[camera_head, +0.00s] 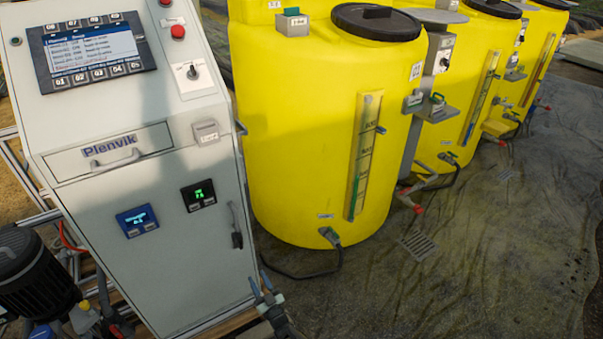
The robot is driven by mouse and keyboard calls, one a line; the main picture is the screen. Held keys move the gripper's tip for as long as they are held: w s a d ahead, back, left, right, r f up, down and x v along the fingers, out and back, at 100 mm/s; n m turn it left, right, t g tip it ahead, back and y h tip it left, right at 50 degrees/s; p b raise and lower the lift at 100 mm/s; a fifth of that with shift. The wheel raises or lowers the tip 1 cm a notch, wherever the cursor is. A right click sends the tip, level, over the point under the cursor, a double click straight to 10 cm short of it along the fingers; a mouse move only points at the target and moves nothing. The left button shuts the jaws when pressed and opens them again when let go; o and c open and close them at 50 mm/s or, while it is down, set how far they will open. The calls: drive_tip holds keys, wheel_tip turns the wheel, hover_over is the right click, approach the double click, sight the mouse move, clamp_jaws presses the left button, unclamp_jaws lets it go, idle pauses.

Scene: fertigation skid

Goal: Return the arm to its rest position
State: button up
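My gripper (261,286) shows at the bottom edge, just right of the grey control cabinet's lower corner. It is small and dark in the picture. Its two fingers point up and stand apart, with no object visible between them. The rest of my arm is out of the picture below. The grey control cabinet (185,265) stands to the left, with a lit screen (92,50), a closed drawer marked Plenvik (112,151) and two small displays.
A large yellow tank (290,130) stands right of the cabinet, with more yellow tanks behind it. A dark hose (305,275) runs from its base valve (330,236). A dark motor (35,275) sits at lower left. The wet floor (480,260) at right is mostly clear, with a drain grate (418,246).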

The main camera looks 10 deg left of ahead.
wheel_tip(320, 180, down, 14)
drive_tip(key=g+h, duration=0.6)
drive_tip(key=s+d+f+g+h, duration=0.6)
drive_tip(key=s+d+f+h, duration=0.15)
drive_tip(key=s+d, duration=0.3)
drive_tip(key=s+d+r+m+g, duration=0.3)
drive_tip(key=s+d, duration=0.4)
drive_tip(key=d, duration=0.5)
drive_tip(key=s+d+r+m+g+h, duration=0.1)
drive_tip(key=s+d+r+m+g, duration=0.2)
drive_tip(key=s+d, duration=0.4)
drive_tip(key=s+d+r+m+g+h, duration=0.1)
drive_tip(key=s+d+r+m+g, duration=0.2)
drive_tip(key=d, duration=1.4)
drive_tip(key=shift+s+d+r+g, duration=0.15)
drive_tip(key=shift+s+r+g, duration=0.7)
drive_tip(key=shift+s, duration=1.25)
